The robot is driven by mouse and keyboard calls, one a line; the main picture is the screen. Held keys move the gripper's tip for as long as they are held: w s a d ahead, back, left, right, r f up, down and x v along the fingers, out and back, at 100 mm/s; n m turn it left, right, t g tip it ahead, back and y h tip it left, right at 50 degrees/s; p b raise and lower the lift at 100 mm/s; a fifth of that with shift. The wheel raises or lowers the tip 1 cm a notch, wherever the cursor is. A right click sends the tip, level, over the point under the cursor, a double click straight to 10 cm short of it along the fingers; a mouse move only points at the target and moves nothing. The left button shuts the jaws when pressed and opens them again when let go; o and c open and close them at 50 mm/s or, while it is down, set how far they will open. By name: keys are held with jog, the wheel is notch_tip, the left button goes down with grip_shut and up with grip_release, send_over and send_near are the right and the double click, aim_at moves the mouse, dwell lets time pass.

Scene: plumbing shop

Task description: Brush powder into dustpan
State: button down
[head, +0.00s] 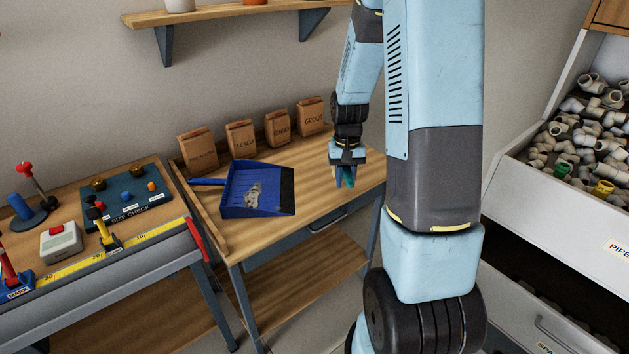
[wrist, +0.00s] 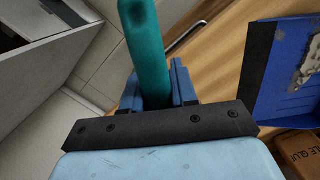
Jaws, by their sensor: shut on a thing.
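The blue dustpan (head: 230,200) lies on the wooden bench, its black lip facing right. A grey patch of powder (head: 253,194) lies inside the pan; no powder shows on the bare bench top. My gripper (head: 346,170) is above the bench's right part, right of the pan and apart from it. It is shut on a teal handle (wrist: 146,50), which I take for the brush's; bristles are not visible. In the wrist view the dustpan (wrist: 278,95) with its powder (wrist: 306,68) shows at the right edge, beside the gripper (wrist: 158,88).
Several brown paper bags (head: 241,139) stand along the back of the wooden bench (head: 322,178). A second bench at left holds a size-check board (head: 128,193), a yellow tape rule (head: 75,268) and tools. A bin of pipe fittings (head: 590,140) stands at right. The bench front is clear.

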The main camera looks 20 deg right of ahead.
jog(key=s+d+f, duration=0.1)
jog(key=s+d, duration=0.5)
jog(key=d, duration=0.6)
send_near(262, 219)
notch_tip(262, 219, down, 6)
jog(key=shift+s+f, duration=0.1)
jog(key=shift+s, duration=0.1)
jog(key=shift+w+a+r, duration=0.1)
jog(key=shift+a+r, duration=0.1)
jog(key=shift+a, duration=0.1)
notch_tip(262, 219, up, 5)
jog(key=shift+d+f, duration=0.1)
jog(key=shift+d, duration=0.05)
jog(key=s+d+r, duration=0.1)
jog(key=d+r, duration=0.2)
jog(key=d, duration=0.2)
jog(key=shift+s+d+r, duration=0.3)
jog(key=shift+d+r, duration=0.05)
jog(key=shift+d, duration=0.05)
dwell(1.2)
